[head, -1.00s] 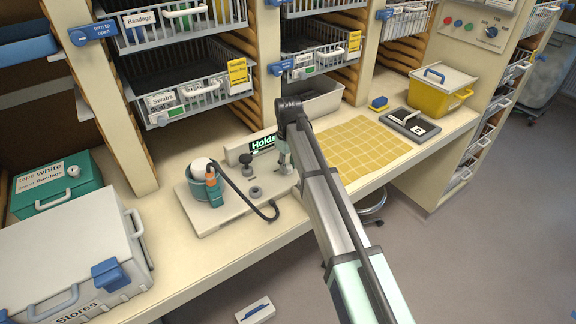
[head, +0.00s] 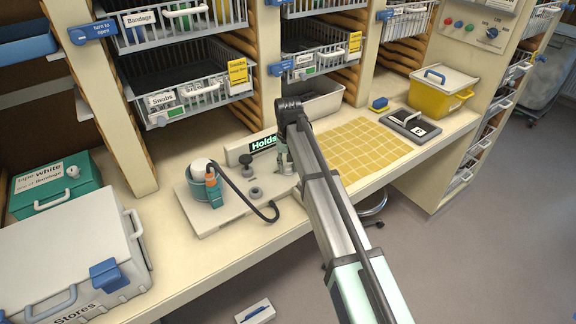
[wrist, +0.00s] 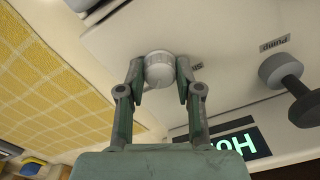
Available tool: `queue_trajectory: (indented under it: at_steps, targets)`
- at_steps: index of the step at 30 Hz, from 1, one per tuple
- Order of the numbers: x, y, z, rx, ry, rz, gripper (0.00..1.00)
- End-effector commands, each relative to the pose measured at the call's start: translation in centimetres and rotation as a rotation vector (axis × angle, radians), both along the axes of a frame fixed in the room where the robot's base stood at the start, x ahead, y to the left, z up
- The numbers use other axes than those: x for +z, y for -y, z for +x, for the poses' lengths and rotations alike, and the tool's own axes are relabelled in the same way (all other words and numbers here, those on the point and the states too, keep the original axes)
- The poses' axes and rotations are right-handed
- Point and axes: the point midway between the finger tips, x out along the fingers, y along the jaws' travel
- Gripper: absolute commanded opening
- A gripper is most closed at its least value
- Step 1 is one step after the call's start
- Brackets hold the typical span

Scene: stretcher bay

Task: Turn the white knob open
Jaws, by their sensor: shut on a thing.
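The white knob (wrist: 159,66) is round and pale, with a line across its face, and stands on the light panel in the wrist view. My gripper (wrist: 160,84) has one finger on each side of it and is shut on it. In the head view, my gripper (head: 284,160) is at the right part of the light board (head: 225,218) on the counter. My arm hides the knob there. A small label beside the knob is partly hidden by a finger.
A dark grey plunger-like knob (wrist: 290,88) stands by a "PUMP" label. A yellow checked mat (head: 365,148) lies to the right.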

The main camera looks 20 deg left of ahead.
Motion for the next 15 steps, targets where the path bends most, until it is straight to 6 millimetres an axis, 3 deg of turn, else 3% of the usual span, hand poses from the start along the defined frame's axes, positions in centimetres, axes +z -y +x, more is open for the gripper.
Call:
queue_trajectory:
  at_steps: [11,12,14,15]
  targets:
    - [-0.17,0.09,-0.14,-0.008,-0.004,-0.003,0.0]
    - [-0.17,0.09,-0.14,-0.008,-0.004,-0.003,0.38]
    - [-0.15,0.08,-0.13,-0.008,-0.003,-0.003,0.59]
    - [-0.14,0.08,-0.12,-0.007,-0.003,-0.003,0.6]
